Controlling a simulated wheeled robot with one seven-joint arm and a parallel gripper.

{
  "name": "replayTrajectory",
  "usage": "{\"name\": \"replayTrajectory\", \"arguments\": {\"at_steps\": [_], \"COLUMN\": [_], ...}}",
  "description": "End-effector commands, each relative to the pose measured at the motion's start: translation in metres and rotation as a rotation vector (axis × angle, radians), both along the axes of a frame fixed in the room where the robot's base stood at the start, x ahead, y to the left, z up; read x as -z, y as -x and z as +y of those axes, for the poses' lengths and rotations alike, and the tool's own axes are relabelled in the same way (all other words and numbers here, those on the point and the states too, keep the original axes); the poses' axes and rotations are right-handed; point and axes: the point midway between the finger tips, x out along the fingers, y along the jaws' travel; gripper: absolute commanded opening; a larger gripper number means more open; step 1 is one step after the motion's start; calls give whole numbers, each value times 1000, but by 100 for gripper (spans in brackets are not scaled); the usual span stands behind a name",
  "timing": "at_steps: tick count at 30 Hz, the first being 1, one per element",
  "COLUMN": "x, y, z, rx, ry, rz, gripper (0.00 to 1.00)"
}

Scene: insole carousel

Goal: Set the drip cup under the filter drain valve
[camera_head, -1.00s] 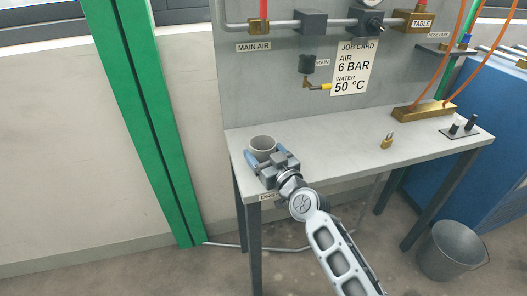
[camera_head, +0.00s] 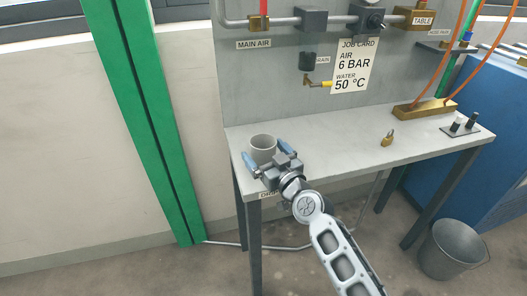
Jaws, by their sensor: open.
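The drip cup (camera_head: 262,146) is a light grey open cup standing upright at the left end of the grey bench. My gripper (camera_head: 268,158) is open at the cup, one blue-grey finger on its left and the other on its right. I cannot tell whether the fingers touch it. The filter drain valve (camera_head: 312,82) is a small brass fitting with a yellow lever, below the dark filter bowl (camera_head: 307,61) on the back panel. It is right of and above the cup. The bench surface below the valve is bare.
The bench top (camera_head: 345,145) is clear between the cup and a brass padlock (camera_head: 387,139). A brass manifold (camera_head: 424,108) with orange hoses stands at the back right. A job card (camera_head: 352,66) hangs beside the valve. A metal bucket (camera_head: 452,248) stands on the floor.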

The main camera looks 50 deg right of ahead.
Motion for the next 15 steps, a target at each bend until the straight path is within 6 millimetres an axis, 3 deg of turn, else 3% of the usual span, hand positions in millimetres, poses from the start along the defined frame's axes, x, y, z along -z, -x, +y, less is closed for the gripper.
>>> {"name": "replayTrajectory", "arguments": {"at_steps": [9,15], "x": [3,1], "y": [50,62], "z": [17,22], "rx": [-2,-2], "ry": [0,-1], "rz": [3,2], "gripper": [100,100]}}
